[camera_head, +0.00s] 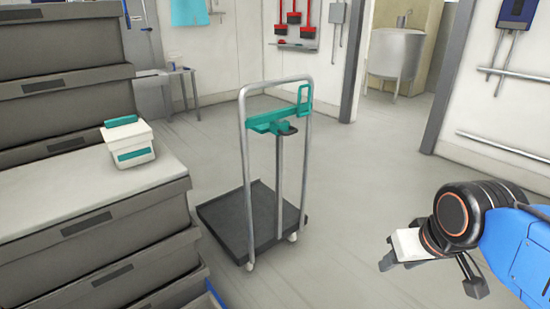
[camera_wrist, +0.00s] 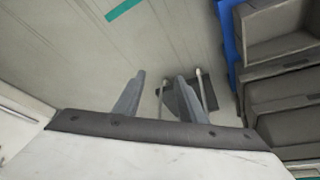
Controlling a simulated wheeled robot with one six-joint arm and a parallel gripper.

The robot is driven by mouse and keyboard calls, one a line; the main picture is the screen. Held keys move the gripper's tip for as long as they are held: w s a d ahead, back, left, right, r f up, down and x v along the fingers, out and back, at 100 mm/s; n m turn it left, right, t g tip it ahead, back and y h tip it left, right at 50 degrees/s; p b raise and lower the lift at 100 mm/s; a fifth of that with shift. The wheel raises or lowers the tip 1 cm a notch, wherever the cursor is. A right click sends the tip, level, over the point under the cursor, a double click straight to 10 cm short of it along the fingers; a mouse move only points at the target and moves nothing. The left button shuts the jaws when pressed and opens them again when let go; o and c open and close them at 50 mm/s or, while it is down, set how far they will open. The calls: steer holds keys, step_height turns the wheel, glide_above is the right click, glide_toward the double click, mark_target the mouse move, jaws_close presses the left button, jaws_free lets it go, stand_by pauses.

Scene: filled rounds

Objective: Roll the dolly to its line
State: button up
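The dolly (camera_head: 231,224) stands on the floor at the middle of the head view. It has a dark flat platform, a grey tubular handle frame, a teal crossbar and small pale wheels. The dolly also shows in the wrist view (camera_wrist: 184,101), partly hidden behind my fingers. My gripper (camera_head: 430,278) is at the lower right of the head view, apart from the dolly. In the wrist view its two fingers (camera_wrist: 159,84) are spread with nothing held between them. A teal strip (camera_wrist: 125,9) lies on the floor at the top of the wrist view; whether it is the dolly's line I cannot tell.
Stacked grey crates (camera_head: 110,235) stand close left of the dolly, with a white and teal box (camera_head: 129,146) on top. A blue edge (camera_wrist: 228,45) runs beside crates in the wrist view. Floor between dolly and gripper is clear. A doorway with a metal vat (camera_head: 396,52) is behind.

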steer(key=w+a+r+m+t+y, duration=0.1)
steer(key=w+a+r+t, duration=0.1)
steer(key=w, duration=0.4)
steer(key=w+a+r+m+t, duration=0.1)
steer(key=w+a+r+m, duration=0.1)
steer(key=w, duration=0.4)
steer(key=m+t+y, duration=0.3)
steer(key=m+t, duration=0.9)
steer(key=m, duration=0.1)
glide_toward(269, 86)
steer(key=x, duration=1.1)
steer(key=shift+w, duration=0.15)
jaws_close()
